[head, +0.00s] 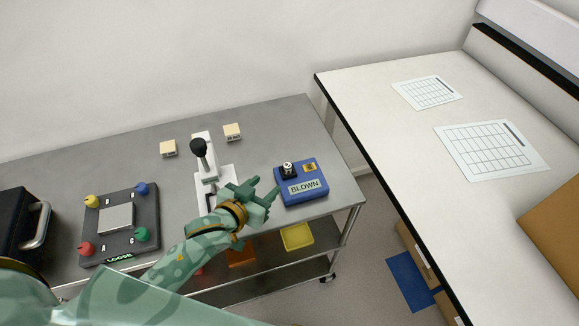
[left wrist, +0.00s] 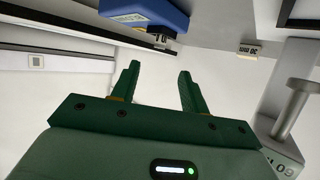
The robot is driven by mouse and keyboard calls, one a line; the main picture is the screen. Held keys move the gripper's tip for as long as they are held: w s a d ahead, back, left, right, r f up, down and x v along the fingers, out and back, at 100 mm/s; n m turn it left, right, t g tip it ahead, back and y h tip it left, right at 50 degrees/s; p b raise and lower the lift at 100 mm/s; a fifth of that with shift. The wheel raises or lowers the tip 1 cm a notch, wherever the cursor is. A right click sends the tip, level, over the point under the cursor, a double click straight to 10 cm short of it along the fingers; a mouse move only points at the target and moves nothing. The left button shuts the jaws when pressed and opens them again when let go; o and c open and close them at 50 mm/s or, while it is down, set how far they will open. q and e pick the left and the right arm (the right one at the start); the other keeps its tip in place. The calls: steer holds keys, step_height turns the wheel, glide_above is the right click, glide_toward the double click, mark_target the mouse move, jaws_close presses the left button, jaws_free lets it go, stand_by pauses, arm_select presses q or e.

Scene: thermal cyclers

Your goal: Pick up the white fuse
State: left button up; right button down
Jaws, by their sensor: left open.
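A blue box labelled BLOWN (head: 303,187) sits on the grey metal cart top. A small black holder (head: 287,172) with a whitish piece (head: 288,165) stands on its back left part; I cannot tell for sure that this piece is the white fuse. My left gripper (head: 266,187) is just left of the box, open and empty, apart from the holder. In the left wrist view its two green fingers (left wrist: 159,72) are spread with nothing between them. The blue box (left wrist: 145,10) shows at the top edge there, its holder only partly visible. My right gripper is not in view.
A lever press with a black knob (head: 199,147) stands close behind my left gripper. Two cream blocks (head: 232,131) lie at the back. A dark panel with coloured knobs (head: 118,225) is at left. A white table (head: 390,110) stands right, beyond a gap.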

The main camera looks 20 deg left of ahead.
mark_target(286, 167)
arm_select(q)
steer(key=b+x, duration=0.1)
steer(key=x, duration=0.4)
steer(key=shift+w+f, duration=0.2)
steer(key=shift+w, duration=0.1)
steer(key=shift+w+d, duration=0.1)
steer(key=shift+w, duration=0.1)
steer(key=shift+w+f, duration=0.15)
steer(key=shift+w, duration=0.1)
steer(key=b+x, duration=0.1)
steer(key=x, duration=0.3)
steer(key=shift+w+d, duration=0.15)
steer(key=shift+w, duration=0.2)
steer(key=shift+s, duration=0.1)
steer(key=shift+c, duration=0.9)
jaws_close()
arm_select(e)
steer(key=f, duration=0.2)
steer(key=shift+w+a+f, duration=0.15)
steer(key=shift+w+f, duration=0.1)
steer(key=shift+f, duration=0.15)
